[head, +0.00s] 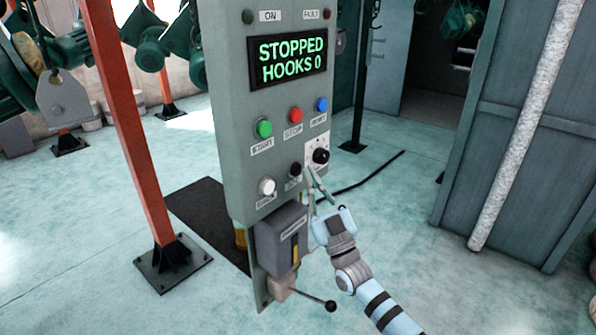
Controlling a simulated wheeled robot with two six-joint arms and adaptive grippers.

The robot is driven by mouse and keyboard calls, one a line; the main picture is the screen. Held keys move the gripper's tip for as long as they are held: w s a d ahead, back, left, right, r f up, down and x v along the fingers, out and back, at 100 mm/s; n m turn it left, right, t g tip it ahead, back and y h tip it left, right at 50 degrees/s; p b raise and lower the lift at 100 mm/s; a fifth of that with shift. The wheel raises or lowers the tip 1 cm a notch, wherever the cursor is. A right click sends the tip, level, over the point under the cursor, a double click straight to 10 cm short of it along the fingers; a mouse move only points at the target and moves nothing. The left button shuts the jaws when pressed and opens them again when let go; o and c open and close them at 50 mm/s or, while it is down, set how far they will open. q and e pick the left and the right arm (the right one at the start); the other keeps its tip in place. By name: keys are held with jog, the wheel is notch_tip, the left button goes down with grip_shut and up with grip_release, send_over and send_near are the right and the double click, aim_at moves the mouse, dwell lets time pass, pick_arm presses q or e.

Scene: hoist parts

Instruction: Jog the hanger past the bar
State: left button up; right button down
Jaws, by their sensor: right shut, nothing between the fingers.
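A grey control panel (225,110) stands in the middle of the head view. Its display (288,61) reads STOPPED, HOOKS 0. A green START button (264,128), a red button (295,115) and a blue button (321,104) sit below it. Lower are a white button (267,187), a small black button (295,169) and a black knob (320,156). My right gripper (312,172) is shut and empty, its tips just below the knob and beside the black button; contact is unclear. Green hoist parts (150,45) hang at upper left. I cannot tell which is the hanger or bar.
A grey box (279,240) and a black-knobbed lever (330,306) are low on the panel. An orange post (131,125) stands left, a grey cabinet (515,165) right. A black cable (372,180) lies on the floor. Floor right of my arm is clear.

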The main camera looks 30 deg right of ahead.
jog(key=shift+w+a, duration=0.15)
jog(key=shift+w, duration=0.3)
